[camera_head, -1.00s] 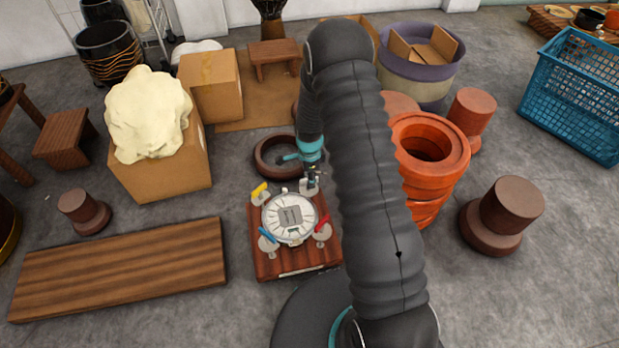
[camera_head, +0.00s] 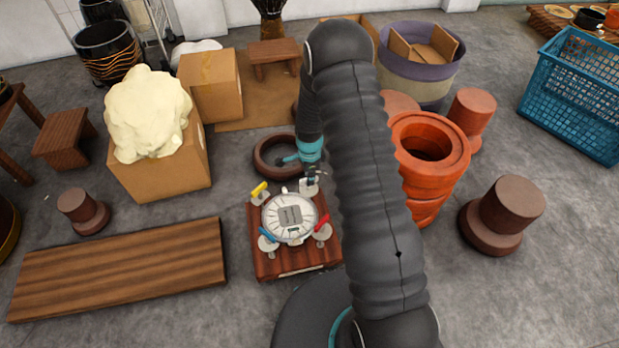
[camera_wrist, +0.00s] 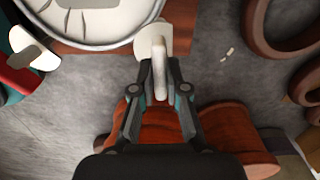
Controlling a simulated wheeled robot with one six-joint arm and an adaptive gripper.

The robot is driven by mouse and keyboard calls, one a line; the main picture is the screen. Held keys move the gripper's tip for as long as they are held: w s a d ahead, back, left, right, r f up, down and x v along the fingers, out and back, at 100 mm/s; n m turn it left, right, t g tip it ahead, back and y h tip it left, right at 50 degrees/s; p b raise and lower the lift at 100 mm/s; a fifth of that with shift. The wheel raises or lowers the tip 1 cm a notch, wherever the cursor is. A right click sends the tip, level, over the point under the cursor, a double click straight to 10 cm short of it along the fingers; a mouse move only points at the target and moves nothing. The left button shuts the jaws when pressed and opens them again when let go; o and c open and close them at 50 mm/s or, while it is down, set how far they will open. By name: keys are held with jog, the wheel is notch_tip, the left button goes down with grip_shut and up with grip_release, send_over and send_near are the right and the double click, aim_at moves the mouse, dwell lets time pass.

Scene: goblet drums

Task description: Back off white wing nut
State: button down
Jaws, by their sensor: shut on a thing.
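A round white drum head with a grey patch (camera_head: 291,214) lies on a reddish wooden board (camera_head: 290,267). Wing nuts sit around its rim: yellow (camera_head: 260,188), blue (camera_head: 267,235) and red (camera_head: 322,223). The white wing nut (camera_wrist: 160,69) stands upright on a pale round plate beside the rim, at the board's back right corner. My gripper (camera_wrist: 160,72) has its two fingers closed on either side of the white wing nut. In the head view my gripper (camera_head: 311,179) is small and dark at that corner, and the nut is hard to make out.
A dark ring (camera_head: 263,163) lies on the floor just behind the board. Orange stacked rings (camera_head: 430,135) stand to the right, partly behind my arm. A long plank (camera_head: 120,268) lies to the left. Bare floor separates plank and board.

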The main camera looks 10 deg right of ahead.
jog(key=n+b, duration=0.2)
jog(key=n, duration=0.3)
jog(key=shift+f+n+b, duration=0.1)
jog(key=shift+n+b, duration=0.2)
jog(key=shift+b, duration=0.05)
jog(key=n+b, duration=0.2)
jog(key=n, duration=0.4)
jog(key=n+b, duration=0.1)
jog(key=n, duration=0.5)
jog(key=shift+a+n, duration=0.1)
jog(key=shift+n, duration=0.3)
jog(key=n+b, duration=0.1)
jog(key=n, duration=0.4)
jog(key=shift+n, duration=0.4)
jog(key=c, duration=1.2)
grip_release()
jog(key=shift+a, duration=0.1)
